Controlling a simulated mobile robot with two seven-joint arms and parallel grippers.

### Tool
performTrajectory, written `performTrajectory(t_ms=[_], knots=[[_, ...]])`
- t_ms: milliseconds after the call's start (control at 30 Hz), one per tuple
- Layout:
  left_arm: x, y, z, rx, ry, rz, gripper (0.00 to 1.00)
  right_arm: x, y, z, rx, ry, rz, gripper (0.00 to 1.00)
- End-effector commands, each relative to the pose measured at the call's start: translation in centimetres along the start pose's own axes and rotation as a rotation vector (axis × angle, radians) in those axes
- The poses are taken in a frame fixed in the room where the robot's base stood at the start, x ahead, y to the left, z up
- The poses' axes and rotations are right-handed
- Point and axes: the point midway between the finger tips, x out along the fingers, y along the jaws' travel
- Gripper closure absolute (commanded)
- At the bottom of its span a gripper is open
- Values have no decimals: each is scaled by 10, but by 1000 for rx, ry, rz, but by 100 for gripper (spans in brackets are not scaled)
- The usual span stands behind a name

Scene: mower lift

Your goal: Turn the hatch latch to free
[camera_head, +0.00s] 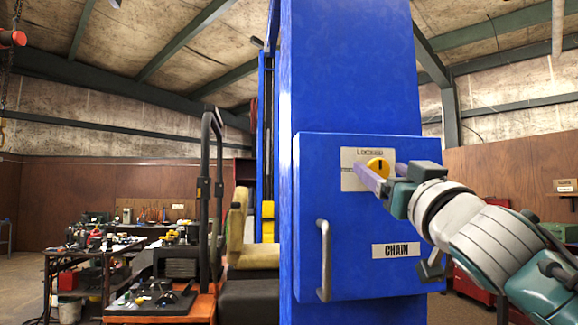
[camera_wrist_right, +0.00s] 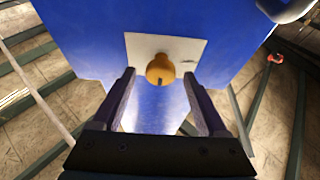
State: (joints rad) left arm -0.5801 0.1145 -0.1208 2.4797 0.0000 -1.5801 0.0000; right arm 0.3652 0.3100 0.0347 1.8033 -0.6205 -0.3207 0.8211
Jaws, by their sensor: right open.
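The plate carries lettering above the knob that seems to read "LOCKED". The knob (camera_wrist_right: 160,69) also shows in the right wrist view, just beyond the fingertips. My right gripper (camera_head: 380,176) is in front of the plate, its fingers pointing at the knob. In the wrist view the right gripper (camera_wrist_right: 158,82) is open, one finger on each side of the knob and nothing held. I cannot tell whether a finger touches. My left gripper is not in view.
A grey handle (camera_head: 324,260) stands out from the box's left side. The blue column (camera_head: 350,70) rises behind. A seat (camera_head: 240,240) and a cluttered workbench (camera_head: 90,247) are at left.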

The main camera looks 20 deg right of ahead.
Motion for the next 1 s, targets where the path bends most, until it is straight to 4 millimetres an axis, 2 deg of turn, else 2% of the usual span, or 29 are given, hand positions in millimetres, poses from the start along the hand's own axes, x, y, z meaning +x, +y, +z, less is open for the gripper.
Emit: performTrajectory(t_ms=[233,867,900,1000], knots=[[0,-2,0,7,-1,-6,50,0,0,0,0,0,0,26],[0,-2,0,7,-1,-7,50,0,0,0,0,0,0,97],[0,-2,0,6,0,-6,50,0,0,0,0,0,0,100],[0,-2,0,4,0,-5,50,0,0,0,0,0,0,100]])
